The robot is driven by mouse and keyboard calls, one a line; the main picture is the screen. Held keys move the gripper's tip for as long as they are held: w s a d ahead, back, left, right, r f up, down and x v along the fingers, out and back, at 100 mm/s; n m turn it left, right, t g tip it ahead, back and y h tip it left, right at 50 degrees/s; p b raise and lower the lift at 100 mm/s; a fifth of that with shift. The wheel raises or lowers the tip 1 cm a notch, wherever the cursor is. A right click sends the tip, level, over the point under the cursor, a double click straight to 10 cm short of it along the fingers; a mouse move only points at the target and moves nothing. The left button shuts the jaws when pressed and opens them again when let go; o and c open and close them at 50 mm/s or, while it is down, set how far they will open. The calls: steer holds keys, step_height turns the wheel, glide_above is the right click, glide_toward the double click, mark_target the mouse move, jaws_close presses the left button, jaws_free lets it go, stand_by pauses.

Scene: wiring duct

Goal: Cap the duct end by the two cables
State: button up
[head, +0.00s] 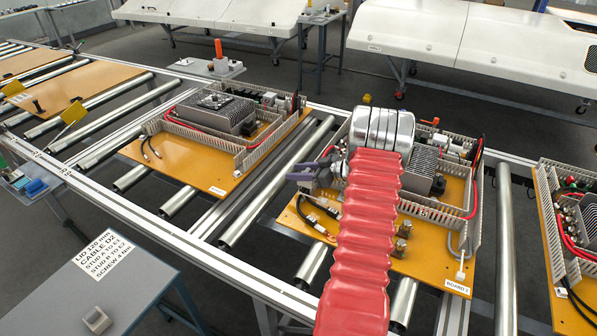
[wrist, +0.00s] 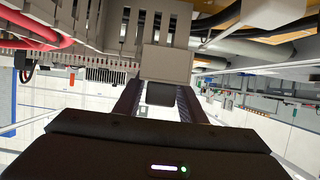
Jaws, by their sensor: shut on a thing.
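My gripper (head: 314,172) is at the left side of Board 2 (head: 424,262), near the left end of its front wiring duct. In the wrist view, my gripper (wrist: 164,82) is shut on a small light-grey cap (wrist: 168,61). The cap lines up with the slotted grey duct (wrist: 145,28) just beyond it; I cannot tell whether it is seated or only close. Two black cables (head: 318,222) lie on the board's front left corner, below my gripper in the head view. My arm hides part of the duct and board in the head view.
Red wires (wrist: 35,25) run close to the duct in the wrist view. Metal studs (head: 403,238) stand on Board 2. Another board (head: 215,135) lies to the left on the rollers. A small grey box-shaped piece (head: 96,319) sits on the grey bench (head: 140,300).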

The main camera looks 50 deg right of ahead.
steer(key=shift+f, duration=0.8)
steer(key=o, duration=1.1)
steer(key=v, duration=1.3)
steer(key=shift+s+d, duration=0.15)
steer(key=shift+s, duration=0.25)
